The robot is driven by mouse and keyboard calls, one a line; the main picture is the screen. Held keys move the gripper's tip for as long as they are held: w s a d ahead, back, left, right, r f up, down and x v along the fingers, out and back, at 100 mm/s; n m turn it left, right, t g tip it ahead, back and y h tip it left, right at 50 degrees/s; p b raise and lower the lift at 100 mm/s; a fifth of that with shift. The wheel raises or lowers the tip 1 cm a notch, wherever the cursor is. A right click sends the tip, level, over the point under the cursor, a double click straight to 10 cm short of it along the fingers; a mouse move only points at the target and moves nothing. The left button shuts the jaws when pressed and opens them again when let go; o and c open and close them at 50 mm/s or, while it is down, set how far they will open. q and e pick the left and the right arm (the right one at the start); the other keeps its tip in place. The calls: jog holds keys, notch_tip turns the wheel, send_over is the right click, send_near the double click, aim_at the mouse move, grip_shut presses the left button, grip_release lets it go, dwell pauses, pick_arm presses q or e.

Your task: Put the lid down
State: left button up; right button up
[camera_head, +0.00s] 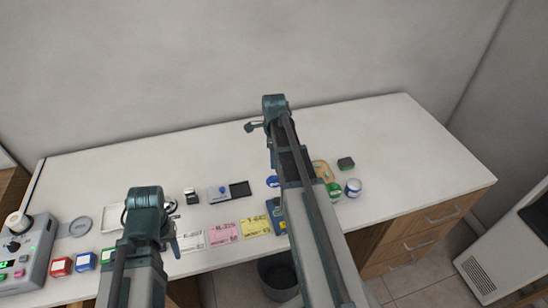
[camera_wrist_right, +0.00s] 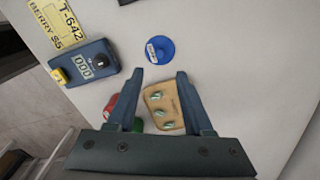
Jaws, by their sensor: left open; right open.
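A round blue lid-like disc (camera_wrist_right: 160,50) with a white label lies flat on the counter in the right wrist view; in the head view a blue edge of it (camera_head: 272,181) shows beside my right arm. My right gripper (camera_wrist_right: 157,76) is open and empty, its fingertips pointing toward the disc and apart from it. In the head view its small visible part (camera_head: 254,126) is at the arm's far end. My left gripper (camera_head: 174,241) is mostly hidden by its own arm near the counter's front, left of the price cards.
A tan board (camera_wrist_right: 162,108) with several small pieces, a blue device (camera_wrist_right: 85,72), a green jar (camera_head: 334,192) and a white-and-blue jar (camera_head: 353,187) are nearby. The counter's right end (camera_head: 420,150) is clear.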

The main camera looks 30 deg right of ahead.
pick_arm(q)
notch_tip(320, 180, up, 2)
jog(key=shift+r+p, duration=0.25)
jog(key=shift+p, duration=0.45)
pick_arm(e)
notch_tip(320, 180, up, 3)
jog(key=shift+f, duration=0.2)
jog(key=s+a+n, duration=0.5)
jog(key=a+n, duration=0.4)
jog(key=a, duration=0.1)
jog(key=s+a+n, duration=0.6)
jog(key=a+n, duration=0.4)
jog(key=s+a+n+h, duration=0.1)
jog(key=s+a+n, duration=0.4)
jog(key=a+n, duration=0.5)
jog(key=shift+s+a, duration=0.25)
pick_arm(q)
jog(key=shift+f, duration=0.1)
